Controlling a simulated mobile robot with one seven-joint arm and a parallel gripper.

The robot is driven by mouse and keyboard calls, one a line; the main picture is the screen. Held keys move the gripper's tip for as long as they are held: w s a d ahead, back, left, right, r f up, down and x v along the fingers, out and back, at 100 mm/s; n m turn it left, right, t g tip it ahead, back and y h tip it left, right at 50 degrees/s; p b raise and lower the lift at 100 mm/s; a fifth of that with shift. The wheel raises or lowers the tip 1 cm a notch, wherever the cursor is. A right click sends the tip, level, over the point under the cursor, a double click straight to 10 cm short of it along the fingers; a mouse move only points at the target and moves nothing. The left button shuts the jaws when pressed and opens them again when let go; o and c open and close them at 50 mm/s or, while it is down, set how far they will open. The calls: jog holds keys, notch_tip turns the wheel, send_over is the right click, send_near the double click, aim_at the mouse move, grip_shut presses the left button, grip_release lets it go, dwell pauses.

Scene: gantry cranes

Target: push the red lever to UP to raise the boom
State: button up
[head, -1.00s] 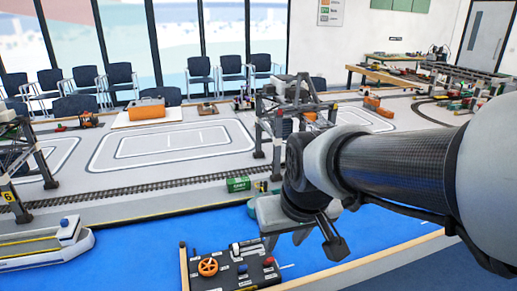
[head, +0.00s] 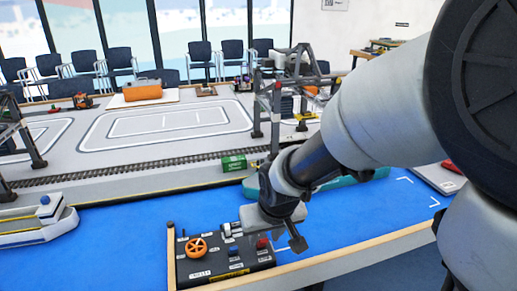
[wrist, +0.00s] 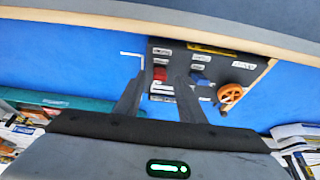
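The black control panel (head: 215,272) sits at the near edge of the blue surface. Its red lever (head: 262,243) is at the right end and also shows in the wrist view (wrist: 160,73). My gripper (head: 272,234) hangs over the panel's right end, close to the red lever. In the wrist view, the two dark fingers of my gripper (wrist: 158,96) are apart with nothing between their tips, and the red lever appears just beyond them. I cannot tell whether they touch it. The lever's exact tilt and its label are too small to read.
An orange handwheel (head: 195,248) and a blue lever (head: 234,250) share the panel. A wooden rail (head: 172,255) borders it at the left. A gantry crane (head: 275,115), a green container (head: 233,163) and a white boat (head: 40,222) stand behind and left.

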jog(key=shift+x, duration=1.3)
jog(key=shift+w, duration=0.1)
grip_shut()
jog(key=shift+r, duration=0.1)
